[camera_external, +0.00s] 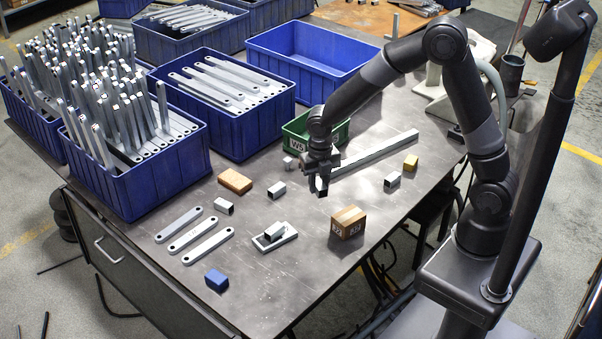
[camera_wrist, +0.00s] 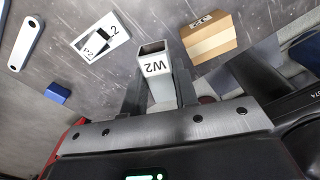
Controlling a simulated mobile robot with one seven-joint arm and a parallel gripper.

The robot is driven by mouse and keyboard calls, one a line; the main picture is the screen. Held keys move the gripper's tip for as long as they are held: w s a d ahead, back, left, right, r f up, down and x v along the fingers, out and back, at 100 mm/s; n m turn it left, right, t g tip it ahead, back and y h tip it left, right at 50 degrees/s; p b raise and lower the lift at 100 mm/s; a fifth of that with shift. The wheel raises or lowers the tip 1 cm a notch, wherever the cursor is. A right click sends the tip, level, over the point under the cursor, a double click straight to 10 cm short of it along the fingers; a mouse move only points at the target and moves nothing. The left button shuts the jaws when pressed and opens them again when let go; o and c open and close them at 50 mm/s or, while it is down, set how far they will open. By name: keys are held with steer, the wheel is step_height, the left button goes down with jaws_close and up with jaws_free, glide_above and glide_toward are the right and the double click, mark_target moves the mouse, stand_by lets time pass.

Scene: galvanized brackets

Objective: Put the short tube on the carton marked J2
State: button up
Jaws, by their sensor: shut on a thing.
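My gripper (camera_external: 321,184) is shut on a short square metal tube marked W2, held above the table; the tube shows in the wrist view (camera_wrist: 154,66) with its open end facing up. Only a bit of it shows in the external view. The brown carton (camera_external: 348,222) stands on the table to the right of and nearer the camera than my gripper, with dark labels on its sides; one appears to read J2. In the wrist view the carton (camera_wrist: 210,40) is right of the held tube, apart from it.
A light tray (camera_external: 288,240) holds another short tube (camera_external: 274,231). More short tubes, a blue block (camera_external: 216,280), a wooden block (camera_external: 235,181), a yellow block (camera_external: 411,162) and flat bars lie around. A green bin (camera_external: 340,134) and a long bar (camera_external: 375,152) lie behind my gripper.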

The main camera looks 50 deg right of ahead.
steer(key=s+d+r+m, duration=0.1)
steer(key=s+d+m, duration=0.1)
steer(key=s+d, duration=0.5)
steer(key=s+d+m, duration=0.2)
steer(key=s+d, duration=0.1)
steer(key=d, duration=0.7)
glide_above(349, 215)
step_height(349, 215, down, 7)
steer(key=shift+r, duration=0.2)
steer(key=shift+f, duration=1.95)
steer(key=shift+f, duration=0.15)
steer(key=o, duration=1)
